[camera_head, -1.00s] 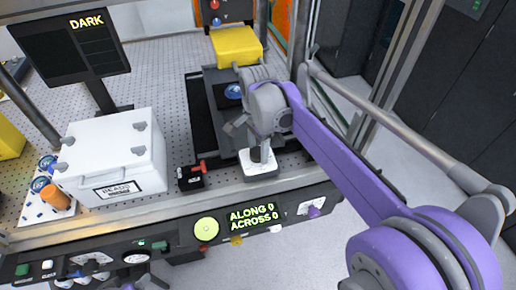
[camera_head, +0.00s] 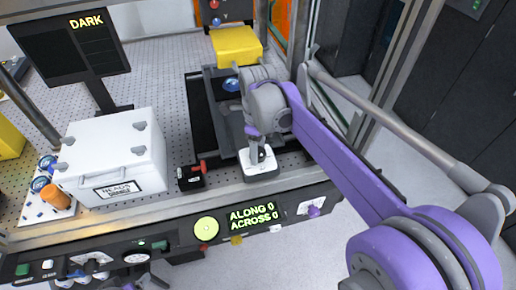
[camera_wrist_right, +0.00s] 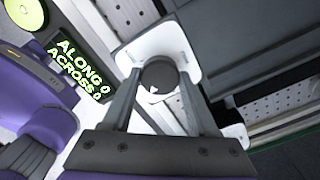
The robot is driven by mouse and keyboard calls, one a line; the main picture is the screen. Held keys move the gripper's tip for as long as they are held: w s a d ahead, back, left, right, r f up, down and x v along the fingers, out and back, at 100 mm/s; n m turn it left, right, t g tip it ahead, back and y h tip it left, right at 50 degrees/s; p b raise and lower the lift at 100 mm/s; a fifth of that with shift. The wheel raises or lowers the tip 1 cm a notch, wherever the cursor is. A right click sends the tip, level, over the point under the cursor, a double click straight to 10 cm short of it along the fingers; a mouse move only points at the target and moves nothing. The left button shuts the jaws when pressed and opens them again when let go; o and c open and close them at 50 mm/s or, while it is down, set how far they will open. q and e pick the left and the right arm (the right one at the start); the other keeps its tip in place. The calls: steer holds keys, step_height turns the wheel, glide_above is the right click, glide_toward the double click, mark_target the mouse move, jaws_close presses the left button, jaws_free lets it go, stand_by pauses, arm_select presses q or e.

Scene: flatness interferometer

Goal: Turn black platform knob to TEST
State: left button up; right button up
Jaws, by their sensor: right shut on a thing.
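The black platform knob (camera_wrist_right: 158,76) stands on a white plate (camera_wrist_right: 130,55) and shows between my right gripper's fingers in the right wrist view. A small white mark is on its top. In the head view the white plate (camera_head: 262,172) sits at the front edge of the table, and the gripper partly hides the knob. My right gripper (camera_head: 260,154) reaches down over the plate; in the wrist view its two fingers (camera_wrist_right: 160,88) are shut on the knob from both sides. My left gripper cannot be made out.
A display (camera_head: 254,217) reads ALONG 0, ACROSS 0 on the front panel. A black box with a red lever (camera_head: 192,177) is left of the knob plate. A white case (camera_head: 110,160) stands further left. A dark platform (camera_head: 226,110) and a yellow block (camera_head: 238,45) lie behind.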

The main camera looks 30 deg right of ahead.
steer(key=shift+m, duration=2.2)
steer(key=o, duration=1.4)
steer(key=shift+c, duration=0.2)
step_height(320, 180, up, 11)
steer(key=shift+p, duration=0.35)
steer(key=shift+f, duration=0.15)
